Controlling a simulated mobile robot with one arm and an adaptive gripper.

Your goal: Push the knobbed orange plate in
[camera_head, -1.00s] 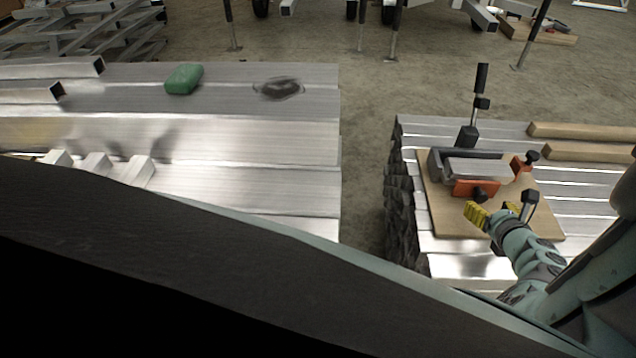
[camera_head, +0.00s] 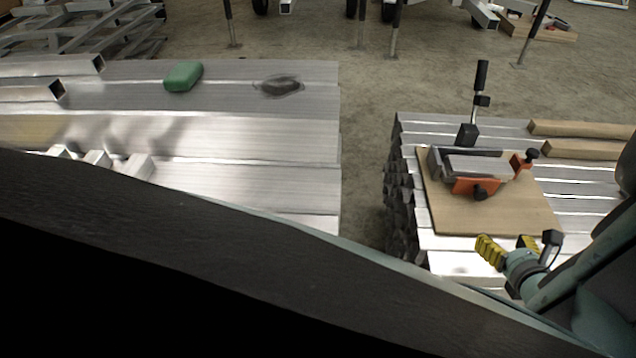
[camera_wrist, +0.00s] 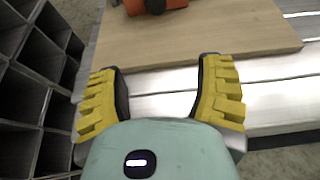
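The orange plate (camera_head: 476,187) with its black knob (camera_head: 481,193) is on the near side of a grey metal jig (camera_head: 440,165) on a wooden board (camera_head: 500,217). A second orange piece (camera_head: 519,166) with a black knob is at the jig's right end. My gripper (camera_head: 507,246), with yellow padded fingers, is off the board's near edge, apart from the plate. In the wrist view the fingers (camera_wrist: 160,95) are spread with nothing between them. The plate's lower part and knob (camera_wrist: 154,5) show at the top of that view, beyond the fingertips.
A black upright clamp (camera_head: 480,95) stands behind the jig. Wooden bars (camera_head: 585,130) lie at the back right. The board rests on stacked aluminium profiles (camera_head: 445,262). A green block (camera_head: 184,77) lies on the left stack, across a gap.

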